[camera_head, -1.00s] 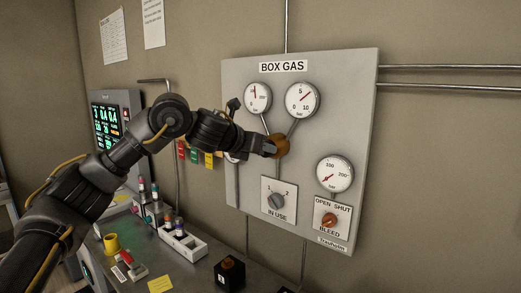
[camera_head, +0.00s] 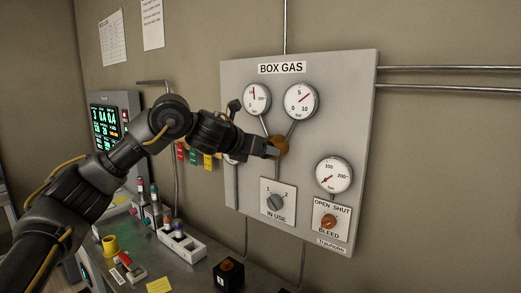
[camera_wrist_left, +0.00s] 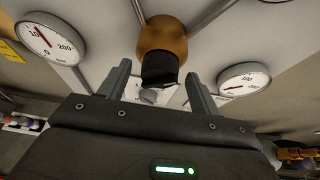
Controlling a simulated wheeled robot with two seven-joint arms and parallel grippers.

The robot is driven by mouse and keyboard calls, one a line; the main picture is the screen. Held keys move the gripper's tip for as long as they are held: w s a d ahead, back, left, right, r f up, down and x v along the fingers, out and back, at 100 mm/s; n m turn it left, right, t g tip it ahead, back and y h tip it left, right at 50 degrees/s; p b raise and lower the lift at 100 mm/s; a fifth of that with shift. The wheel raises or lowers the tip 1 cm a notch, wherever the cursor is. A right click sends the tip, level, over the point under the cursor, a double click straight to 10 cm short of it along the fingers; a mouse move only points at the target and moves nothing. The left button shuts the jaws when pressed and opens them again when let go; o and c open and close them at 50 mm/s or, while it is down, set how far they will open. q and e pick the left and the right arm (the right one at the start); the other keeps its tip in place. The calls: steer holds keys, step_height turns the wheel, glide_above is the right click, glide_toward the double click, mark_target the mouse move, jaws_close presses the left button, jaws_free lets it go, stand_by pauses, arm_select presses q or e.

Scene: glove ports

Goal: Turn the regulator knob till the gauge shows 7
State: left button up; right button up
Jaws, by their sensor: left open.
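The regulator (camera_head: 282,146) is a brass-coloured body on the BOX GAS panel, below the two upper gauges. Its dark knob (camera_wrist_left: 160,70) shows in the wrist view, pointing at my camera. The 0–10 bar gauge (camera_head: 301,101) is the upper right one; its red needle points up and right, past 5, at about 7. My left gripper (camera_head: 272,150) is at the regulator, mostly side-on in the head view. In the wrist view its fingers stand apart, one on each side of the knob, with gaps visible on both sides. My right gripper is not in view.
Below are the IN USE selector (camera_head: 275,202), the BLEED knob (camera_head: 329,221) and another gauge (camera_head: 333,174). Coloured tags (camera_head: 195,157) hang left of the panel. A bench (camera_head: 190,268) carries a white rack (camera_head: 182,245) and a black box (camera_head: 229,273).

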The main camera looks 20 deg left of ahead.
arm_select(q)
steer(key=shift+s, duration=0.1)
steer(key=b+v, duration=0.4)
steer(key=v, duration=0.6)
steer(key=shift+s+a, duration=0.2)
steer(key=shift+s, duration=0.15)
steer(key=shift+r, duration=0.1)
